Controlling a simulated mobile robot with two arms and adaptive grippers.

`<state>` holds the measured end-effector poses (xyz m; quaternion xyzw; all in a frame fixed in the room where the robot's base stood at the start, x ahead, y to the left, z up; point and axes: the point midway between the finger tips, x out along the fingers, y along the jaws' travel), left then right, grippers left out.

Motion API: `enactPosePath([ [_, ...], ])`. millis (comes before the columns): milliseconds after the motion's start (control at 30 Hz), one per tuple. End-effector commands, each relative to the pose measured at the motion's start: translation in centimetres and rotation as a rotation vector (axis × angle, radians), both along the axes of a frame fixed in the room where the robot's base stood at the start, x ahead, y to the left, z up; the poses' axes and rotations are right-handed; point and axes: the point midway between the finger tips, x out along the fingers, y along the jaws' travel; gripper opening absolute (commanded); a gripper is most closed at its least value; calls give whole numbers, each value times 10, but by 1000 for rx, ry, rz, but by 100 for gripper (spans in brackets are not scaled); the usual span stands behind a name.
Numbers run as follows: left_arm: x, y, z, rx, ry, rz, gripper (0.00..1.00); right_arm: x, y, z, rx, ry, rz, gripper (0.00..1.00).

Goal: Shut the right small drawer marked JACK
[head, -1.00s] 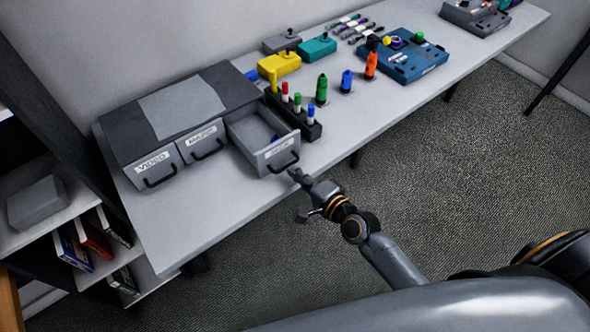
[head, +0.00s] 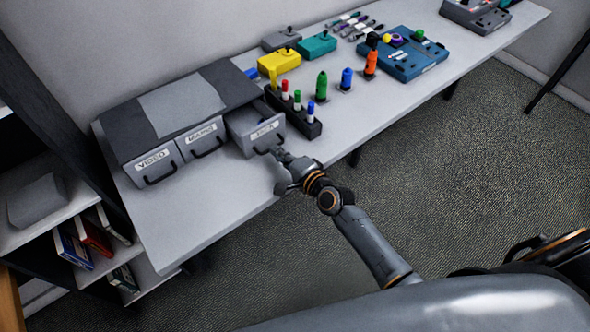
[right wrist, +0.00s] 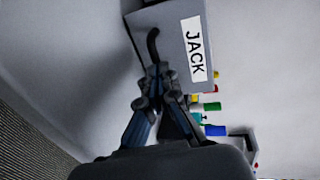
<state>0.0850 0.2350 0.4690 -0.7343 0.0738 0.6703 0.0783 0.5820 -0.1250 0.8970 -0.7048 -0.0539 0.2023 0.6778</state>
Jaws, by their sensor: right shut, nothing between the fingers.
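The JACK drawer (head: 262,133) is the rightmost of three small drawers in the grey cabinet (head: 225,83) on the table. It stands partly out, its front ahead of the other two drawers. My right gripper (head: 281,155) is shut and empty, its fingertips at the drawer front beside the handle. In the right wrist view the shut fingertips (right wrist: 158,70) meet the lower part of the dark handle (right wrist: 153,46), next to the JACK label (right wrist: 194,49). I cannot tell whether they press on it. My left gripper is not in view.
The VIDEO drawer (head: 146,175) and the middle drawer (head: 192,146) are shut. A black rack (head: 312,131) with several coloured markers stands close right of the JACK drawer. Bottles, joysticks and a blue box (head: 425,67) stand farther right. The table front left is clear.

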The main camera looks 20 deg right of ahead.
Motion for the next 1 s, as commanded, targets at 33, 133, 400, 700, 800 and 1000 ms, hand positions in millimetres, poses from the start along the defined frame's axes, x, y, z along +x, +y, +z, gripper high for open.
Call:
enactPosePath([
  [33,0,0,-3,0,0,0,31,13,5,0,1,-3,0,0],
  [133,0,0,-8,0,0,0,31,34,12,-1,1,-4,0,0],
  [400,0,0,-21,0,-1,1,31,77,28,-1,1,-2,0,0],
  [700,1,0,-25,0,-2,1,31,95,34,0,-2,-1,-1,0],
  [800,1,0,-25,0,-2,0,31,96,34,1,-1,-3,-1,0],
  [1000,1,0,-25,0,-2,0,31,97,34,2,0,-6,-2,0],
])
